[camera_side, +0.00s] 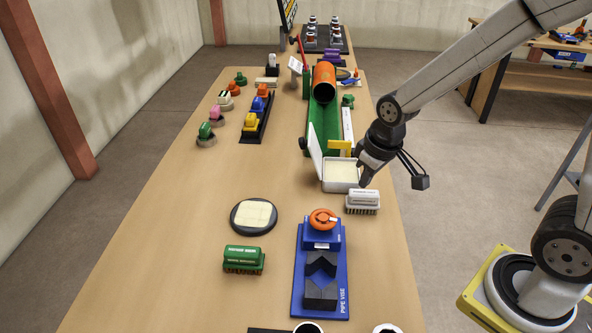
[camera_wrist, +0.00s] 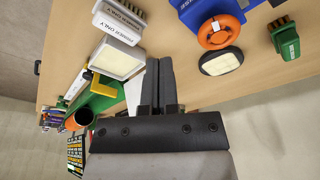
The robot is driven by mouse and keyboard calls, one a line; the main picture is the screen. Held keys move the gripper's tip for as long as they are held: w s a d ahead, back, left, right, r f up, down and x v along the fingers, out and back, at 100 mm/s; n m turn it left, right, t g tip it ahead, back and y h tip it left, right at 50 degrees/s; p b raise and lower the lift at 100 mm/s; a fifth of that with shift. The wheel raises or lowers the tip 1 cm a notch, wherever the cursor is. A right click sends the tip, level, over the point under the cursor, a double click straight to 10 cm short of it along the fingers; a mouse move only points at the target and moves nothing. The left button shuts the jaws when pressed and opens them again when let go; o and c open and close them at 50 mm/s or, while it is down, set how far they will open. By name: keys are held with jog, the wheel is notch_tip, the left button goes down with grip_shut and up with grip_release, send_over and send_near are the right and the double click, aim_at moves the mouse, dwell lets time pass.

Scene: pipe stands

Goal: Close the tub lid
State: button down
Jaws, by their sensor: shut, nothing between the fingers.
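The white tub (camera_side: 341,187) stands on the bench with pale contents inside, and it also shows in the wrist view (camera_wrist: 117,60). Its white lid (camera_side: 315,148) stands up, open, along the tub's left side in the side view. In the wrist view a white piece (camera_wrist: 133,92) beside the tub looks like the lid, partly hidden by my fingers. My gripper (camera_side: 363,182) is shut and empty, by the tub's right side in the side view. The wrist view shows its fingers (camera_wrist: 165,62) pressed together. I cannot tell whether it touches the tub.
A white-bodied brush (camera_side: 362,197) sits close by the gripper. A blue pipe vise (camera_side: 320,270) with an orange handwheel stands in front. A green trough (camera_side: 322,120) with an orange pipe (camera_side: 324,80) lies behind. A yellow piece (camera_side: 341,146) is beside the lid. The bench's left side has free room.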

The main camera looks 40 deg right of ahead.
jog(key=w+r+n+g, duration=0.1)
jog(key=w+r+n, duration=0.2)
jog(key=w, duration=1)
jog(key=w+r+n, duration=0.3)
jog(key=w+n, duration=0.2)
jog(key=w, duration=0.8)
jog(key=shift+w+a+g+y, duration=0.3)
jog(key=shift+w+a+g, duration=0.1)
jog(key=shift+r, duration=0.1)
notch_tip(320, 180, down, 10)
jog(key=shift+s+d+r, duration=0.25)
jog(key=shift+s+d, duration=0.35)
jog(key=shift+s+d+r, duration=0.25)
jog(key=shift+s+d, duration=0.3)
